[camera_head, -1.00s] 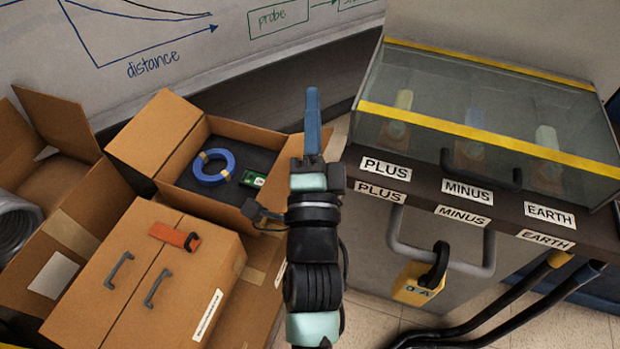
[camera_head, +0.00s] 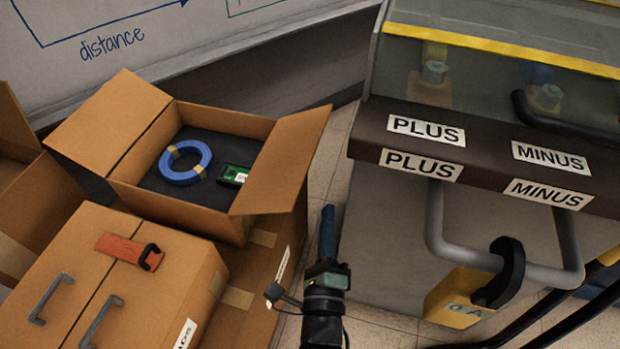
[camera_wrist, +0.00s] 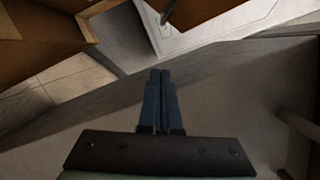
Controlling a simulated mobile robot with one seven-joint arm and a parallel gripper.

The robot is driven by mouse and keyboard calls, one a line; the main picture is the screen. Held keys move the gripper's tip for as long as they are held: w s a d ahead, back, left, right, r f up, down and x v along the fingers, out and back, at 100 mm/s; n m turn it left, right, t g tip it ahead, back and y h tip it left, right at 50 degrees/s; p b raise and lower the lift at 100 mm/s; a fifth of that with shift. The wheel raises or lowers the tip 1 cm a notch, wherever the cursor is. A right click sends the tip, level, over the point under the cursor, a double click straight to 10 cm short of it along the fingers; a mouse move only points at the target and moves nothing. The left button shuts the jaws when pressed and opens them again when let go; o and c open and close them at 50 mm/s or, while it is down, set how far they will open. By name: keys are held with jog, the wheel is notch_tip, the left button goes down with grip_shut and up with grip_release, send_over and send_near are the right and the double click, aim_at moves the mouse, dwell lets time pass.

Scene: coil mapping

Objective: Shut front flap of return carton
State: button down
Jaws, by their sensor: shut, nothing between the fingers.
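An open brown carton (camera_head: 180,213) stands left of centre in the head view. Inside, on dark lining, lie a blue coil (camera_head: 185,162) and a green board (camera_head: 234,174). Its left flap (camera_head: 112,122) and right flap (camera_head: 283,160) stand open and lean outward. I cannot tell which flap is the front one. My gripper (camera_head: 328,212) is shut and empty, right of the carton and below the right flap in the picture, apart from it. In the wrist view my closed blue fingers (camera_wrist: 160,75) point away, with nothing between them.
A closed carton (camera_head: 120,262) with dark handles and an orange-red tag (camera_head: 130,250) is in front. Another open carton is cut off at the far left. A grey case (camera_head: 390,230) with PLUS and MINUS labels and a yellow padlock (camera_head: 460,298) stands close on the right. Tiled floor shows between.

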aim_at(289, 161)
jog(key=w+a+r+p, duration=0.2)
jog(key=w, duration=0.5)
jog(key=shift+w+a+r+p, duration=0.3)
jog(key=shift+w+a, duration=0.1)
jog(key=shift+r, duration=0.1)
jog(key=shift+r+n+p, duration=0.35)
jog(key=shift+n+p, duration=0.05)
jog(key=shift+p, duration=0.4)
jog(key=shift+a+r+n+p, duration=0.1)
jog(key=shift+r+n+p, duration=0.4)
jog(key=shift+p, duration=0.45)
